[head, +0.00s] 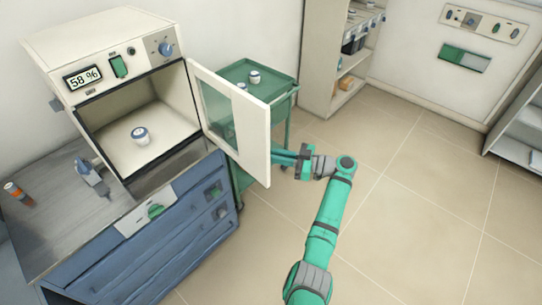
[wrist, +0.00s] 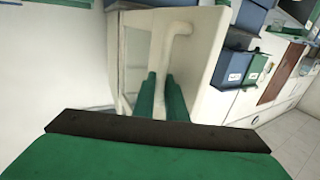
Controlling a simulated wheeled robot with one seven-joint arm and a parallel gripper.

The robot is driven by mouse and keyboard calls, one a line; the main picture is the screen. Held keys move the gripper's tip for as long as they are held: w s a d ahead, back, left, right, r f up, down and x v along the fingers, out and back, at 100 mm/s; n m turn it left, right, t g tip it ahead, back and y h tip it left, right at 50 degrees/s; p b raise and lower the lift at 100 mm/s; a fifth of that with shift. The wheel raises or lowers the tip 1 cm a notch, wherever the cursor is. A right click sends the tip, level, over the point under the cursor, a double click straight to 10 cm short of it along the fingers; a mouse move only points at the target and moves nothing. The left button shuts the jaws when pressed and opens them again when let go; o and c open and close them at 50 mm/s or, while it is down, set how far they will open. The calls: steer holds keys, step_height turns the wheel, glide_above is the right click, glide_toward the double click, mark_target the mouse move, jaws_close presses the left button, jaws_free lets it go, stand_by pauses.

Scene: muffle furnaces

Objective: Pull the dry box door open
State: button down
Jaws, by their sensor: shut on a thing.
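The dry box (head: 105,32) is a cream cabinet with a "58 %" display, standing on the blue bench at the left. Its windowed door (head: 235,118) stands wide open, swung out to the right, so the inside shows. A small white jar with a blue band (head: 140,136) stands on the box floor. My gripper (head: 278,156) is at the door's outer side. In the wrist view, its two green fingers (wrist: 162,95) are shut on the white door handle (wrist: 176,40), whose lower end lies between them. The handle is hidden behind the door in the head view.
A green cart (head: 250,75) with a jar on top stands behind the door. Blue drawers (head: 150,250) are below the box. A blue-grey tool (head: 92,178) and an orange-marked tube (head: 18,193) lie on the bench. Tiled floor (head: 430,200) is clear at the right.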

steer(key=c, duration=1.8)
jaws_free()
steer(key=v, duration=1)
steer(key=shift+s+d, duration=0.2)
steer(key=shift+d, duration=0.15)
